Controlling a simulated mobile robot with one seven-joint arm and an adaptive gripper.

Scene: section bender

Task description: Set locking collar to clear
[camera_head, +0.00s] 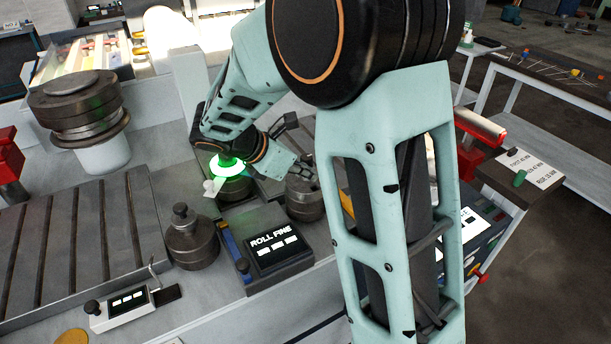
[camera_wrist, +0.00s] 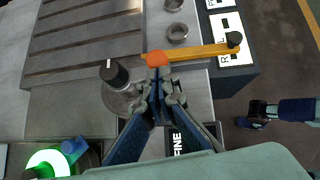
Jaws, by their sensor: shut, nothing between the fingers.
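I cannot tell for sure which part is the locking collar. My gripper (camera_head: 308,172) is over the bench, with its fingers together and empty in the wrist view (camera_wrist: 158,88). A round grey metal fitting (camera_head: 306,200) is below it in the head view. In the wrist view a black knob (camera_wrist: 114,73) on a round grey base is just left of the fingertips; contact is not clear. A similar knobbed fitting (camera_head: 193,240) stands farther left. A green glowing ring (camera_wrist: 47,161) with a blue piece beside it is at the lower left. No collar marking is readable.
The dark ROLL FINE box (camera_head: 270,245) stands near the bench's front edge. An orange bar (camera_wrist: 208,50) with a black knob lies ahead of the fingertips. A slotted plate (camera_head: 85,225) is at left. A small control box (camera_head: 125,307) is at front. My arm hides the right side.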

